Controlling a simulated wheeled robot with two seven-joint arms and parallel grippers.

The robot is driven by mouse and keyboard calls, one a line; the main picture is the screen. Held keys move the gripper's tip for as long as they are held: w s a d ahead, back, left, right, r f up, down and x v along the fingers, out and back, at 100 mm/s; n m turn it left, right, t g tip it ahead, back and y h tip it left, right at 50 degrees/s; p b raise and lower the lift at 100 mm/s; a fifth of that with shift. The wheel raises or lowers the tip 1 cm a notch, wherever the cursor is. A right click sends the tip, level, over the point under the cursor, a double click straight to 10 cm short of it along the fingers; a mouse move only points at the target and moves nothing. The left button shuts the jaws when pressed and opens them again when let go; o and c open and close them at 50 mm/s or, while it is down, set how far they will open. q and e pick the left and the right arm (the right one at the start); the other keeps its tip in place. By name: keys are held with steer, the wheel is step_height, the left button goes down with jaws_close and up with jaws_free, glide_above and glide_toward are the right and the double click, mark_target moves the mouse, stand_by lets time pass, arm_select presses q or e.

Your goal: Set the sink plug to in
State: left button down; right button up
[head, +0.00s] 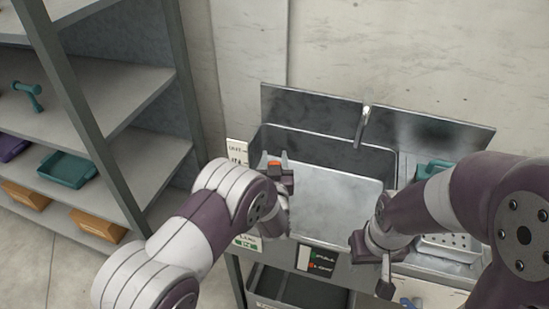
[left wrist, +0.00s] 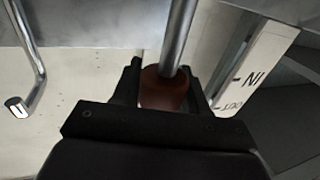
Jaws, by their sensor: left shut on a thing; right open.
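A metal sink (head: 335,195) stands against the wall in the head view. My left gripper (head: 280,166) is at the left part of its basin, shut on a small red-orange knob (head: 273,164). In the left wrist view the knob (left wrist: 163,92) looks brown-red, sits between the two fingers and joins a metal rod (left wrist: 179,38). A white label with "IN" and "OUT" (left wrist: 258,68) is beside it to the right. The plug itself is not clearly visible. My right gripper (head: 386,276) is open and empty in front of the sink's right side.
A faucet (head: 362,127) rises at the back of the sink. A white perforated tray (head: 447,246) and a green object (head: 430,170) are at the right. Shelves (head: 125,95) stand on the left.

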arm_select(q)
steer(key=shift+f, duration=0.75)
steer(key=shift+s+r, duration=0.1)
steer(key=shift+r, duration=0.05)
steer(key=c, duration=0.7)
jaws_free()
arm_select(e)
steer(key=shift+f, duration=0.4)
arm_select(q)
steer(key=shift+r, duration=0.3)
steer(key=s+d+r, duration=0.2)
steer(key=d+r, duration=0.1)
steer(key=s+d+r, duration=0.2)
steer(key=d+r, duration=0.1)
steer(key=r, duration=0.1)
steer(key=s+d+r, duration=0.2)
steer(key=d+r, duration=0.1)
steer(key=d, duration=0.1)
steer(key=shift+r, duration=0.2)
arm_select(e)
steer(key=shift+f, duration=0.35)
